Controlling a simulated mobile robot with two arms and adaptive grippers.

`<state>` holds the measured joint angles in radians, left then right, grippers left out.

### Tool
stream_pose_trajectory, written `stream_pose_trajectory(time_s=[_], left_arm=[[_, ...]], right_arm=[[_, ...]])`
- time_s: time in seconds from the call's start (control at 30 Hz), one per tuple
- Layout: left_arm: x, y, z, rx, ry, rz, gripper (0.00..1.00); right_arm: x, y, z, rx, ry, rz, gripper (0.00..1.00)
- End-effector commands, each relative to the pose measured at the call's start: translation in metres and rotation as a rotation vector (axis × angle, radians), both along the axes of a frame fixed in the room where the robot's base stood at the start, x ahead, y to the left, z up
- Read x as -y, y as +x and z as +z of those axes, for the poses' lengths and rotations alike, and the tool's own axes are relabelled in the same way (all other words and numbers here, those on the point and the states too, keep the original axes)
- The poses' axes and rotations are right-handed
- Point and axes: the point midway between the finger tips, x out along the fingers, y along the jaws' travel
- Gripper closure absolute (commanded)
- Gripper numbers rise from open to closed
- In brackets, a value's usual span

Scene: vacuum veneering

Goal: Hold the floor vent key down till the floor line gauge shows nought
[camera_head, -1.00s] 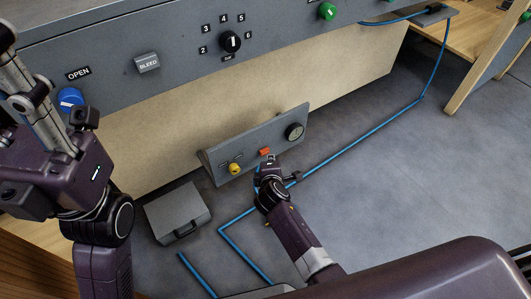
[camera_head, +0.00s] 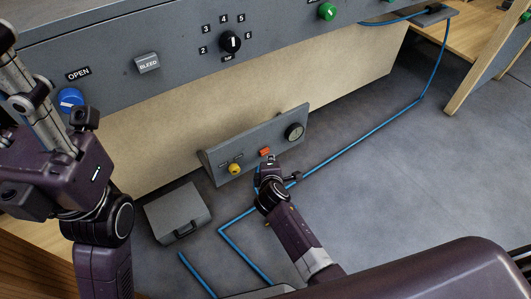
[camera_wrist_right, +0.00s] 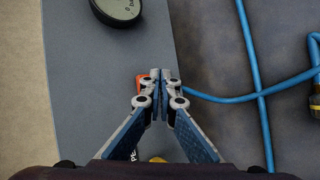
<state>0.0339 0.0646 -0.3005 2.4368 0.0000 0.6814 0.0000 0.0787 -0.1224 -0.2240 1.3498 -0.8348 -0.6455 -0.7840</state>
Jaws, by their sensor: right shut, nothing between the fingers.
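The floor vent key appears to be the small orange-red key (camera_head: 265,151) on the sloping face of the low grey floor panel (camera_head: 217,172). The round dark floor line gauge (camera_head: 294,131) sits to its right; its reading is too small to make out. My right gripper (camera_head: 269,161) is shut and empty, its fingertips right by the key. In the right wrist view the closed fingertips (camera_wrist_right: 161,75) cover part of the orange key (camera_wrist_right: 141,83); I cannot tell whether they press it. The gauge's edge (camera_wrist_right: 118,10) shows at the top there. My left gripper is partly cut off at the left edge.
A yellow knob (camera_head: 235,169) sits left of the key. A grey box (camera_head: 176,211) with a handle stands on the floor. Blue hose (camera_head: 345,140) runs along the floor. The grey bench front (camera_head: 180,60) carries a dial (camera_head: 230,42). Floor at the right is clear.

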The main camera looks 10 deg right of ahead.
Motion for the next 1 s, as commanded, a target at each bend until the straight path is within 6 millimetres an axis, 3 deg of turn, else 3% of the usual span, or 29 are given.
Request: stream_pose_trajectory(time_s=[1.0], left_arm=[[0.000,0.001,-0.002,-0.005,0.000,0.000,0.60]], right_arm=[[-0.004,0.011,0.000,0.000,0.000,0.000,1.00]])
